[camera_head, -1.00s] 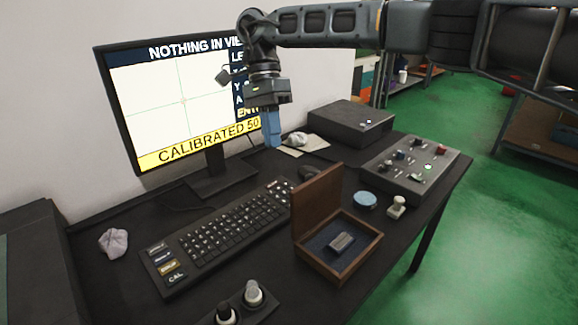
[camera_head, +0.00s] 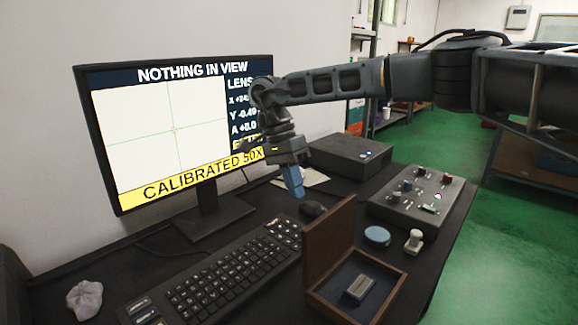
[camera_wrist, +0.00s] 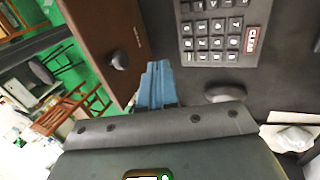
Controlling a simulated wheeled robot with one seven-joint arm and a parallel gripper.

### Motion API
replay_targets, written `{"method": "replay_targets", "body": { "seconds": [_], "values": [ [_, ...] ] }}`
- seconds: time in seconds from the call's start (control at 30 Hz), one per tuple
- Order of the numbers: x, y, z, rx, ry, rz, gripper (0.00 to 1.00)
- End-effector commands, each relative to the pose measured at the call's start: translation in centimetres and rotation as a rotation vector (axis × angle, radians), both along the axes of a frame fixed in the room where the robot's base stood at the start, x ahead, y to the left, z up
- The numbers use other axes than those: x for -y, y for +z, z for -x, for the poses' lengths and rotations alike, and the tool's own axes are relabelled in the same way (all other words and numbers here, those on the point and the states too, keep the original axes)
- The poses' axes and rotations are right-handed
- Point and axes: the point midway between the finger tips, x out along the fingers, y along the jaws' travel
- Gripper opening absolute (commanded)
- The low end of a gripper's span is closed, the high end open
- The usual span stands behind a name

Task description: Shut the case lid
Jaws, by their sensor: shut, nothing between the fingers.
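The wooden case (camera_head: 394,306) stands open on the desk in the head view, cut by the bottom edge. Its brown lid (camera_head: 328,243) stands roughly upright on the left side. A small grey metal block (camera_head: 359,289) lies on the dark lining inside. My gripper (camera_head: 294,188), with blue fingers shut and empty, hangs above the desk, up and left of the lid and apart from it. In the wrist view the shut fingers (camera_wrist: 156,82) appear beside the brown lid (camera_wrist: 100,25); the case's inside is hidden there.
A monitor (camera_head: 160,190) and keyboard (camera_head: 225,278) lie to the left. A mouse (camera_head: 313,209) is below my gripper. A blue disc (camera_head: 377,236), a white-topped stamp-like piece (camera_head: 414,241) and a control box (camera_head: 422,200) stand right of the case. A dark box (camera_head: 345,155) is behind.

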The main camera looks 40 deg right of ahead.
Motion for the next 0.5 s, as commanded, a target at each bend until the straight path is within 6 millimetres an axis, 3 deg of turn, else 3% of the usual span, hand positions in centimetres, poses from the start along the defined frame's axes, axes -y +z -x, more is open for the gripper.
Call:
{"method": "replay_targets", "body": {
  "seconds": [0.07,0.3,0.5],
  "values": [
    [0.0,-1.6,0.6,-0.001,0.001,-0.003,0.00],
    [0.0,-1.2,3.5,0.000,0.001,0.000,0.00],
    [-0.1,-1.2,4.4,0.000,0.000,0.000,0.00]
  ]
}}
